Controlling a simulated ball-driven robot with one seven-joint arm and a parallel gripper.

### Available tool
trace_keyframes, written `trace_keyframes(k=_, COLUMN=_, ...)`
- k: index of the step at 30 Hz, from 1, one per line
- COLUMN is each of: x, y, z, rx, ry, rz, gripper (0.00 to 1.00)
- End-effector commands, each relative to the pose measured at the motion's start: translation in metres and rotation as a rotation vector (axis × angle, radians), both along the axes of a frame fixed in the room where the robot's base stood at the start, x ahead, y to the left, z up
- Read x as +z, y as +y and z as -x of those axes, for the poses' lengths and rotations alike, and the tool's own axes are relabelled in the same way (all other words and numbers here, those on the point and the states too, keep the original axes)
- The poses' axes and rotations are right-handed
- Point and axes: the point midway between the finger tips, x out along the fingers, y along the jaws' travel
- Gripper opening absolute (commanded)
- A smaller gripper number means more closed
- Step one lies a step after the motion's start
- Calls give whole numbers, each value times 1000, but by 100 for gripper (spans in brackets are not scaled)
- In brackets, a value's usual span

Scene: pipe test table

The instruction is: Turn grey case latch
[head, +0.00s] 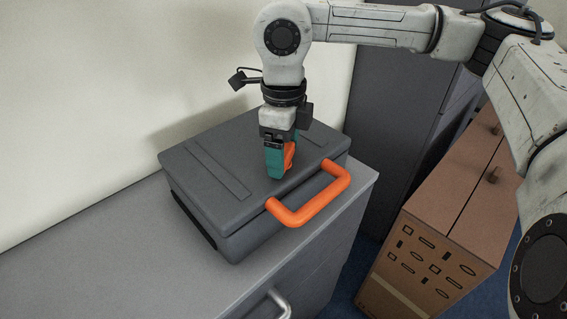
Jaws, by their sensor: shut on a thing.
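The grey case (225,165) lies on the grey cabinet top, lid closed. Its orange handle (312,205) sticks out from the front right side. My gripper (277,172) points down over the lid near the handle's far-left end. Its teal fingers are shut on an orange piece (290,155), which looks like the case latch. The fingers hide most of this latch, so its exact angle cannot be told.
The cabinet top (110,245) is clear to the left and front of the case. A pale wall stands behind. A tall grey cabinet (400,100) and a brown box with slots (440,235) stand to the right, beyond the cabinet's edge.

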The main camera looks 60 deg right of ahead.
Motion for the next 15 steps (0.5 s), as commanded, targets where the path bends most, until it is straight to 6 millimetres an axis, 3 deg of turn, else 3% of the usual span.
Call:
trace_keyframes(k=1, x=-6, y=-1, z=0, rx=42, ry=0, rz=2, gripper=49)
trace_keyframes(k=15, x=-4, y=0, z=0, rx=488, ry=0, rz=0, gripper=49)
